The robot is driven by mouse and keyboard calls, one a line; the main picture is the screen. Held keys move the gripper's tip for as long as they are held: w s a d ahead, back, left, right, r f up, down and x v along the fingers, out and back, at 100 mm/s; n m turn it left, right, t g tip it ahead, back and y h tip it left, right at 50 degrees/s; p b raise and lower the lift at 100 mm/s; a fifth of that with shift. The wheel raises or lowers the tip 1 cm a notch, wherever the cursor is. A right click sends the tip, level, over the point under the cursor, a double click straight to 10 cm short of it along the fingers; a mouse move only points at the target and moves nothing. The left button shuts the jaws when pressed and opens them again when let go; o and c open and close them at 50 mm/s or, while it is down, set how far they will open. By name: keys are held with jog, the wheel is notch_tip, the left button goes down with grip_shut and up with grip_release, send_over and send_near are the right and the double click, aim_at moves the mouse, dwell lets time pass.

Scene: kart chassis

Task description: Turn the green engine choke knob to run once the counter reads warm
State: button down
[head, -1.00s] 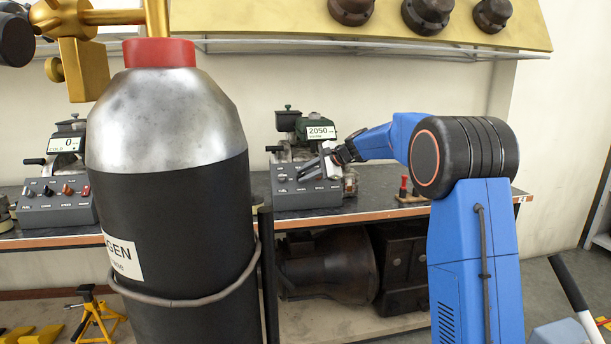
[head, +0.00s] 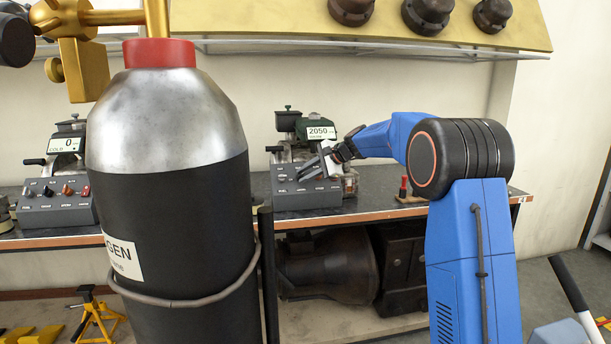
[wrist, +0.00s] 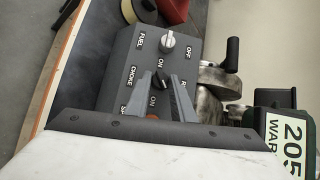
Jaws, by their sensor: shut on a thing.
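The green engine (head: 316,126) stands on the bench behind a grey control box (head: 300,200). Its white counter (head: 320,132) reads 2050 in the head view. In the wrist view the counter (wrist: 290,140) is cut off, showing "205" and "WAR". The wrist view shows the box from above, turned sideways, with FUEL and CHOKE labels. My gripper (wrist: 160,75) is shut on the dark choke knob (wrist: 161,82), one finger on each side. In the head view my gripper (head: 312,170) hides this knob. The knob's exact pointing is unclear.
A silver fuel knob (wrist: 168,42) and an orange-red knob (wrist: 152,117) flank the choke knob. A large black and silver cylinder (head: 170,130) stands in the left foreground. Another engine's box (head: 55,205), with a counter reading 0, is at left.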

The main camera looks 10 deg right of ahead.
jog(key=shift+a+n+g, duration=0.15)
jog(key=shift+n+g, duration=0.15)
dwell(0.6)
jog(key=c, duration=1.5)
grip_release()
jog(key=shift+c, duration=0.2)
jog(key=shift+r, duration=0.1)
jog(key=shift+s+d+r, duration=0.2)
jog(key=shift+d, duration=0.2)
jog(key=v, duration=1.6)
jog(key=shift+s, duration=0.25)
